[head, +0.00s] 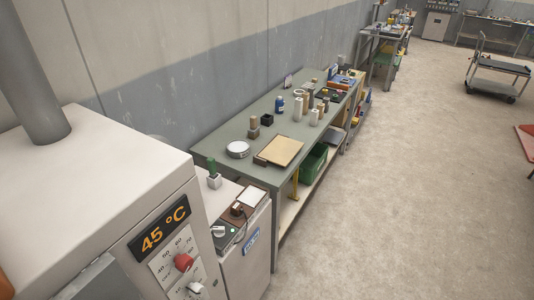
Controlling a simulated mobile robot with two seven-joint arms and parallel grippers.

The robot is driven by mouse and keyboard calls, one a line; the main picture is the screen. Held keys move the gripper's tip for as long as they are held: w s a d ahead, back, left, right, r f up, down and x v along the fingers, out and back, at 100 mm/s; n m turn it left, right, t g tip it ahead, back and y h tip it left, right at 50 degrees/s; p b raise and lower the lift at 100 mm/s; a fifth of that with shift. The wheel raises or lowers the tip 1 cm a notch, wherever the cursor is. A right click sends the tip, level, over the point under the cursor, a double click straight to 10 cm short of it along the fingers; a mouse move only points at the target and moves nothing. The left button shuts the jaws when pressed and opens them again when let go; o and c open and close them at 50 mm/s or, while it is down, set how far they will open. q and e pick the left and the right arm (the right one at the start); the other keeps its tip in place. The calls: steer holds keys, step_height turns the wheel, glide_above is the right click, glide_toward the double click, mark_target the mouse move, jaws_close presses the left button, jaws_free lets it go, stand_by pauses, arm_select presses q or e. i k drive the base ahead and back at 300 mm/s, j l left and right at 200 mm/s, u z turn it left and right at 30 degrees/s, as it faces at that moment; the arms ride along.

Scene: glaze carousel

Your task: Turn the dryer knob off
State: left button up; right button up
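The dryer (85,190) is a large pale cabinet at the left, with a grey pipe rising from its top. Its front panel has a lit display (160,230) reading 45 °C in orange. Below the display is a red knob (183,262) on a white dial plate with printed numbers. A second, pale knob (195,288) sits lower, near the bottom edge of the picture. Its setting is too small to tell. Neither of my grippers is in view.
A small cabinet (257,265) with a blue label stands right of the dryer. Beyond it, a long green workbench (225,138) along the wall holds jars, a tray and blocks. A trolley (497,68) stands far right.

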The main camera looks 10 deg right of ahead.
mark_target(219, 232)
steer(key=l+u, duration=0.15)
steer(key=l, duration=0.2)
steer(key=k, duration=0.5)
steer(key=i+l+u, duration=0.4)
steer(key=i+u, duration=0.2)
steer(key=i+l+u, duration=0.55)
steer(key=l, duration=0.15)
steer(key=i+l+u, duration=0.1)
steer(key=l+u, duration=0.2)
steer(key=i+l+u, duration=0.1)
steer(key=l+u, duration=0.2)
steer(key=l, duration=0.2)
steer(key=i+l+u, duration=0.1)
steer(key=l+u, duration=0.15)
steer(key=l, duration=0.2)
